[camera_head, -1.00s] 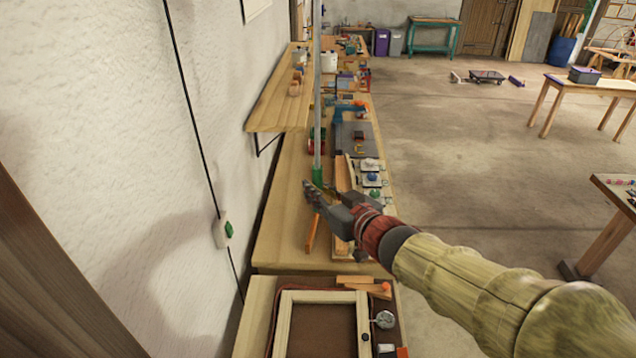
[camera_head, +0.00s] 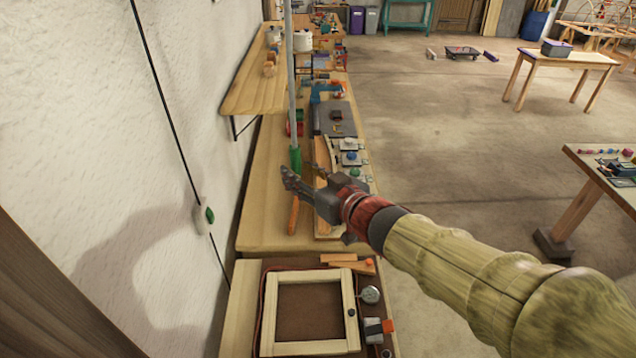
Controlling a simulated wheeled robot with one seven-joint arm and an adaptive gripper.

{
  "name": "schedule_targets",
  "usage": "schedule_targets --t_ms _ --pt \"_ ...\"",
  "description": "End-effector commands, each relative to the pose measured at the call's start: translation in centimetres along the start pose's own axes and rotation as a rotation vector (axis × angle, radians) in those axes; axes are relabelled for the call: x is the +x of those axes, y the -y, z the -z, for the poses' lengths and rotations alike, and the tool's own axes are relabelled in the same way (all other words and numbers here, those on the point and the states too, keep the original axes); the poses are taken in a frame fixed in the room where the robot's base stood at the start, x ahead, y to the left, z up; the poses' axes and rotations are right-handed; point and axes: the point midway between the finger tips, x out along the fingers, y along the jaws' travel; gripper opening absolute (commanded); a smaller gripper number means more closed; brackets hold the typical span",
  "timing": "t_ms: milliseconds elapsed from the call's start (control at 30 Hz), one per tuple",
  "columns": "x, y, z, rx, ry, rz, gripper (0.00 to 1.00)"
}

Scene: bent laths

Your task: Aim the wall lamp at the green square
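I make out neither a wall lamp nor a green square for certain. A black cord (camera_head: 165,110) runs down the white wall at left to a pale inline switch with a green button (camera_head: 205,215). My gripper (camera_head: 303,172) is over the long wooden bench, its two dark fingers apart with nothing visible between them. It is close to a grey upright pole (camera_head: 290,80) with a green lower end (camera_head: 295,158). I cannot tell whether the gripper touches the pole.
A wooden shelf (camera_head: 255,85) juts from the wall above the bench (camera_head: 262,215). Blocks and tools crowd the bench's right side. A pale wooden frame (camera_head: 270,310) lies on the near surface. Open concrete floor (camera_head: 430,130) is at right, with a wooden table (camera_head: 565,60) beyond.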

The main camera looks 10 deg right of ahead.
Motion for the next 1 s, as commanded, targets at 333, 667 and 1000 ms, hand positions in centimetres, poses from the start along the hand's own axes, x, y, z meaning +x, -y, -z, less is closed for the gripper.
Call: schedule_targets --t_ms 333,667,1000 --pt "-7.1 -0.1 0.0 -0.001 -0.002 -0.004 0.36" --pt "-9.7 0.0 0.0 0.000 -0.001 -0.001 0.36" --pt "-9.7 0.0 0.0 0.001 -0.001 0.000 0.36"
